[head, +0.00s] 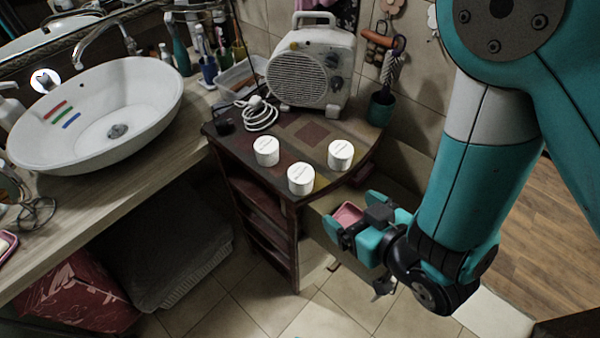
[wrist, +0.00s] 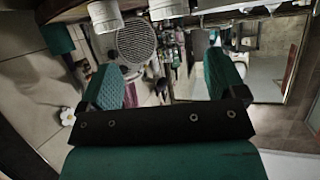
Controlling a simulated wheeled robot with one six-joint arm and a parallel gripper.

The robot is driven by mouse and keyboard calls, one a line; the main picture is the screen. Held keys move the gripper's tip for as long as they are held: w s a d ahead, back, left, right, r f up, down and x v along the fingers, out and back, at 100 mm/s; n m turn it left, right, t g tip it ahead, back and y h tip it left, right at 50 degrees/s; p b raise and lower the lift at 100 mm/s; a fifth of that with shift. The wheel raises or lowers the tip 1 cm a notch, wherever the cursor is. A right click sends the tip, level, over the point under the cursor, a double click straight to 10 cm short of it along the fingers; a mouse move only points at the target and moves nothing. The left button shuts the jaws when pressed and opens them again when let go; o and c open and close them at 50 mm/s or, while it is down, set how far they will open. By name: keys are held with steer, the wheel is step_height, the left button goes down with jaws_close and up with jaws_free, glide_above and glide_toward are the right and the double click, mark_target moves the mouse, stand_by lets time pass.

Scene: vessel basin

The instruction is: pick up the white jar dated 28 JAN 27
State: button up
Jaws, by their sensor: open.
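Three white jars stand upright on the small dark wooden cabinet (head: 222,140): a left jar (head: 266,151), a front jar (head: 301,179) and a right jar (head: 340,155). Small dark print shows on them, but it is too small to read, so I cannot tell which is dated 28 JAN 27. My gripper (head: 350,213) is open, in front of and below the cabinet top, to the right of the front jar and apart from all the jars. In the wrist view my gripper (wrist: 164,75) shows open fingers, with white jars (wrist: 105,16) cut off at the top edge.
A white fan heater (head: 310,68), a coiled white cable (head: 260,113) and a green cup (head: 381,108) stand behind the jars. A white basin (head: 100,115) is on the left counter. A pink object (head: 347,213) shows between my fingers, its depth unclear.

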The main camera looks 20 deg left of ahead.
steer(key=b, duration=1.3)
glide_toward(301, 177)
steer(key=shift+y, duration=0.3)
steer(key=w+a+f, duration=0.1)
steer(key=f, duration=0.1)
steer(key=w+a+f, duration=0.2)
steer(key=shift+w+a, duration=0.1)
steer(key=shift+w, duration=0.25)
steer(key=x, duration=0.5)
steer(key=shift+w+a, duration=0.1)
steer(key=shift+a, duration=0.25)
steer(key=c, duration=1)
